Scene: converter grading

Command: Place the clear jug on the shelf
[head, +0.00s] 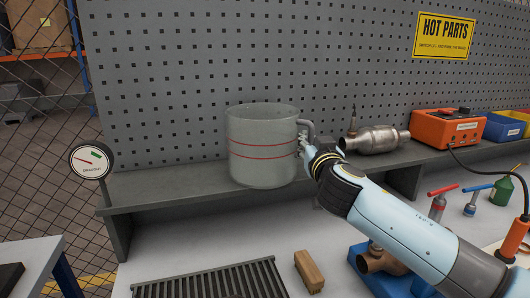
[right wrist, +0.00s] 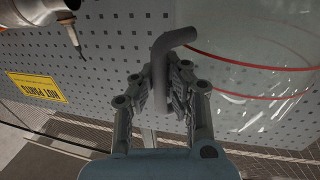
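The clear jug (head: 262,146) is a large see-through cylinder with two red lines and a grey handle on its right side. In the head view it is upright at the grey shelf (head: 160,189), over its left part; I cannot tell whether its base touches the shelf. My right gripper (head: 304,142) is at the jug's handle. In the right wrist view the gripper (right wrist: 162,84) has its fingers closed on both sides of the handle (right wrist: 159,62), with the jug wall (right wrist: 262,65) to the right. My left gripper is not in view.
A metal converter (head: 376,139) lies on the shelf right of the jug, with an orange box (head: 446,128) and blue and yellow bins farther right. A round gauge (head: 91,160) stands at the shelf's left end. Below are a black grate (head: 210,282) and a wooden block (head: 309,271).

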